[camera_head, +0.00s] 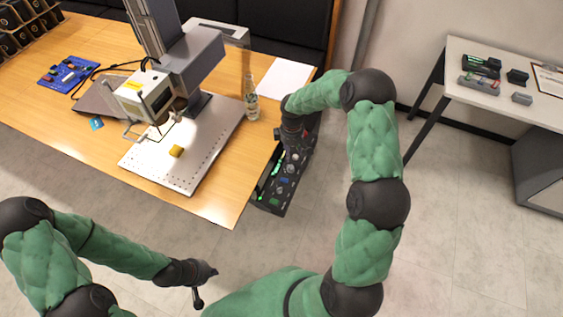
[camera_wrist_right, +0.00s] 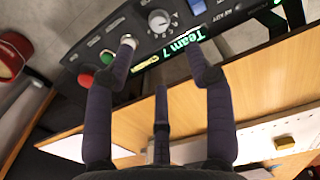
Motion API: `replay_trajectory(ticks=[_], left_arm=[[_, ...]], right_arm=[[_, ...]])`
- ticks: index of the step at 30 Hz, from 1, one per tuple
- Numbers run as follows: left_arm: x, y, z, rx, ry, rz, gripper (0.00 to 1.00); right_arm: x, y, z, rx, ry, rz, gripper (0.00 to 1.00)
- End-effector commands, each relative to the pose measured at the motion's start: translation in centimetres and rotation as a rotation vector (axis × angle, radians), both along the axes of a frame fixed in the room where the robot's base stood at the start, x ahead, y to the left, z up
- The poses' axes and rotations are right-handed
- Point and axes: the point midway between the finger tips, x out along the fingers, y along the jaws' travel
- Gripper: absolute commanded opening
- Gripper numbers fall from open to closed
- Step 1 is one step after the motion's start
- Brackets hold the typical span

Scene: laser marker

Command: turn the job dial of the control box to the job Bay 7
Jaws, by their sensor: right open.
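The control box (camera_head: 268,203) is a dark panel at the right edge of the wooden desk, partly hidden by my right arm. In the right wrist view its panel shows a grey dial (camera_wrist_right: 159,20) with a ring of marks. A lit green display (camera_wrist_right: 180,46) beside it reads "Team 7". My right gripper (camera_wrist_right: 163,62) is open. Its fingers are spread on either side below the dial, one fingertip overlapping a pale knob; contact cannot be told. In the head view it is over the box. My left gripper (camera_head: 206,285) has spread, empty fingers, away from the desk.
A red button (camera_wrist_right: 85,80) and a green button (camera_wrist_right: 106,57) lie beside the left finger. The laser marker (camera_head: 165,85) stands on the desk, with a yellow block (camera_head: 176,151) on its plate. A bottle (camera_head: 251,100) stands near the box. A side table (camera_head: 510,92) is at right.

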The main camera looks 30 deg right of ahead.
Motion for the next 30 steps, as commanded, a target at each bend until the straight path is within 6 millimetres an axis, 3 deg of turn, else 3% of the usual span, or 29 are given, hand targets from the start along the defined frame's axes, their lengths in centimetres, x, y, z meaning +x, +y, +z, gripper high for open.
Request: replay_trajectory(ticks=[18,30], left_arm=[[-0.1,0.0,-2.6,0.000,0.002,-0.001,0.00],[-0.1,0.0,-2.9,0.000,0.001,0.000,0.00]], right_arm=[[-0.1,0.0,-9.3,0.002,0.002,-0.002,0.54],[-0.1,0.0,-10.6,0.001,-0.001,-0.001,0.54]])
